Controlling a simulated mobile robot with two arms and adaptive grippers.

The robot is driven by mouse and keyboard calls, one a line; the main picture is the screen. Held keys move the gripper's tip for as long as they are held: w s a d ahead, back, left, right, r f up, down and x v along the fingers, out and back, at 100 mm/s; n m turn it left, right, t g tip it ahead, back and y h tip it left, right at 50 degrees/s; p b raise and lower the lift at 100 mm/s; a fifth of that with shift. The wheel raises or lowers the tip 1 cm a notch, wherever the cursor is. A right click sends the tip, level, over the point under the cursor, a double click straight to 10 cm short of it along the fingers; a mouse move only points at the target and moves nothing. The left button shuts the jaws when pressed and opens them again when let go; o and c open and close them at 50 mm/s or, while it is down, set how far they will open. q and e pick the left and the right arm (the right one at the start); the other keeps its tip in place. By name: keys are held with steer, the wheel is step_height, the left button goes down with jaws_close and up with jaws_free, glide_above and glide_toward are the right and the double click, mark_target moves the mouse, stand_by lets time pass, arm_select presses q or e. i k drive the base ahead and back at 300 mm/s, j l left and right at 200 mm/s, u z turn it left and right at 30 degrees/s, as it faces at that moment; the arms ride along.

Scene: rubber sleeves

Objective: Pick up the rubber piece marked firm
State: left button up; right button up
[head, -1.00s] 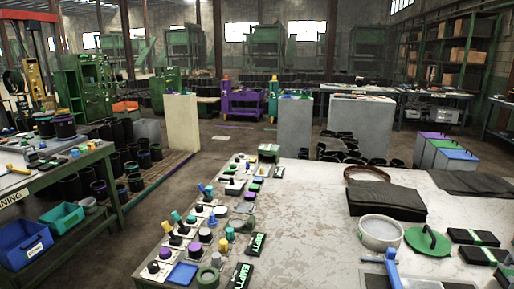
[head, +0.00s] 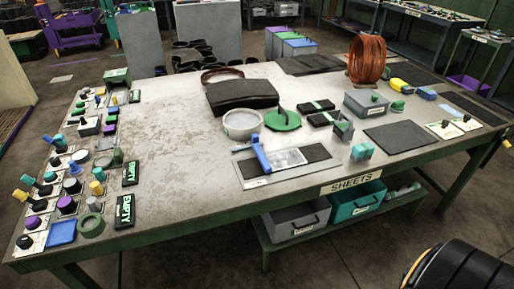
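I cannot read the word "firm" on any piece in the head view. Neither of my grippers is in view.
The worn table (head: 165,165) has a wide bare middle. Two black "EMPTY" signs (head: 125,211) lie near its left. A white round sieve (head: 242,124), green disc (head: 284,120) and copper coil (head: 367,60) stand on it. Bins (head: 297,219) sit below. A dark ribbed round thing (head: 460,272) fills the lower right corner.

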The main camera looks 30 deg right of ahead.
mark_target(322, 120)
steer(key=z, duration=1.6)
steer(key=i+l, duration=0.1)
steer(key=l, duration=0.15)
steer(key=l+u, duration=0.1)
steer(key=i+l, duration=0.05)
steer(key=l, duration=0.05)
